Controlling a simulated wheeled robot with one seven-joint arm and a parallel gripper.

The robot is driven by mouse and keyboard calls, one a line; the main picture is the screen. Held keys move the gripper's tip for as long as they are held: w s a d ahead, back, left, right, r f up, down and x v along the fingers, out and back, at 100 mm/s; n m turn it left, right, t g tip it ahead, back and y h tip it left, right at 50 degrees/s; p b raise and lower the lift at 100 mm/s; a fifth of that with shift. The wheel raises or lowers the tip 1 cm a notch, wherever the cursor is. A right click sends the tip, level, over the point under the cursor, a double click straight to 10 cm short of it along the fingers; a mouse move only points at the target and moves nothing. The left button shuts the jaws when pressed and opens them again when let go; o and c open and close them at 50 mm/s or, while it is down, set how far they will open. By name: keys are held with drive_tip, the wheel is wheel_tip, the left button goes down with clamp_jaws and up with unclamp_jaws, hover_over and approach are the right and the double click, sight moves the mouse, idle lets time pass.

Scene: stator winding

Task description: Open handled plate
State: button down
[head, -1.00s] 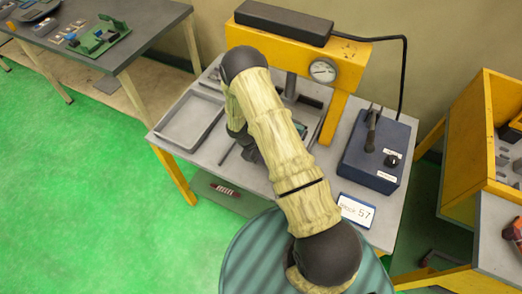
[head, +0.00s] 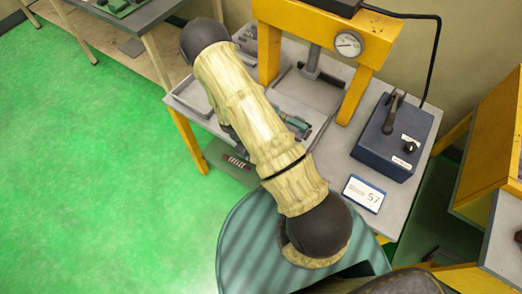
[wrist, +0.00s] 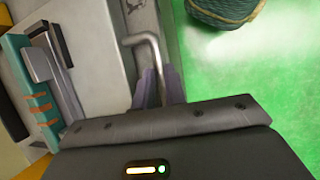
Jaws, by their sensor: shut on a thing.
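The handle (wrist: 150,42), a bent bare metal rod, shows in the wrist view. It runs down between the two purplish fingers of my gripper (wrist: 158,88), which is shut on it. A grey plate-like surface (wrist: 105,35) lies left of the handle; where the handle joins it is not clear. In the head view my pale, ribbed arm crosses the bench and hides the gripper and the handle.
A teal piece with orange bands (wrist: 38,95) lies at the left in the wrist view. Green floor (head: 90,170) is open at the left.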

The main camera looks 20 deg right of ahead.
drive_tip(key=shift+w+a, duration=0.15)
drive_tip(key=shift+w, duration=0.05)
drive_tip(key=c, duration=1.5)
unclamp_jaws()
drive_tip(key=shift+o, duration=0.2)
drive_tip(key=shift+s, duration=0.1)
drive_tip(key=b+v, duration=0.3)
drive_tip(key=v, duration=1.4)
drive_tip(key=shift+r, duration=0.2)
